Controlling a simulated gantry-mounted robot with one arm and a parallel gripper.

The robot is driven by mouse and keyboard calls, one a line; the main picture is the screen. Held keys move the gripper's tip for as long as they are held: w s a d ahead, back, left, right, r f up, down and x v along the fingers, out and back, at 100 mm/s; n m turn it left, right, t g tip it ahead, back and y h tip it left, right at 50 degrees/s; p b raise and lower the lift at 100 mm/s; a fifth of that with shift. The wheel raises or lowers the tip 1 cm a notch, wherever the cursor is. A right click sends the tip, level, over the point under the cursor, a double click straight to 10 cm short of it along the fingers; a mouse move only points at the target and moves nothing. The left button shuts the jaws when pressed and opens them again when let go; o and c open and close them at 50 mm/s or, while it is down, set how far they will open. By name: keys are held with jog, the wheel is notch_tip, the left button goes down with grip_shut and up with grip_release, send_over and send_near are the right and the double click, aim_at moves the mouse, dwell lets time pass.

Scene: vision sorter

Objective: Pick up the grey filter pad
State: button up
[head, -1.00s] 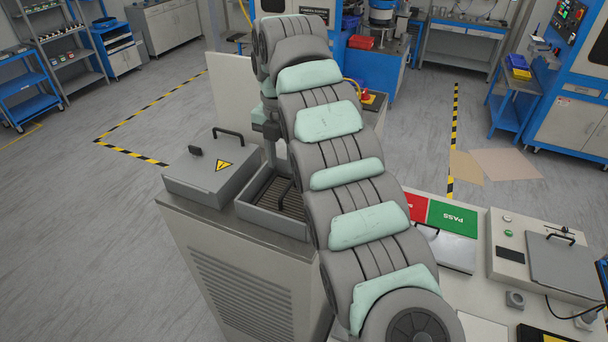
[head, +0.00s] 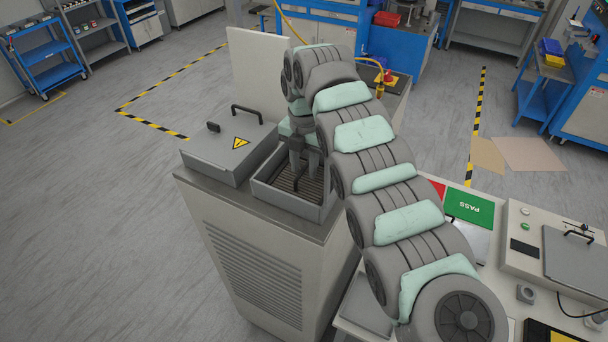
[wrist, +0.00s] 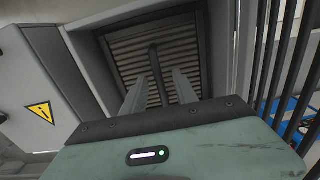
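A ribbed grey-brown panel, which looks like the filter pad (wrist: 125,58), lies inside an open grey tray (head: 284,202). A dark handle (wrist: 155,62) stands up over it in the wrist view. My gripper (head: 303,177) points down into the tray in the head view. In the wrist view its two fingers (wrist: 158,80) are apart, with the handle between them and a visible gap on each side. My arm hides the right part of the tray in the head view.
A grey lid box with a handle and yellow warning sign (head: 240,142) stands left of the tray on the cabinet. An upright pale panel (head: 258,75) stands behind. A bench with a green PASS plate (head: 469,206) is at the right.

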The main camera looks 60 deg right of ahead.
jog(key=shift+f, duration=0.6)
grip_shut()
dwell(0.9)
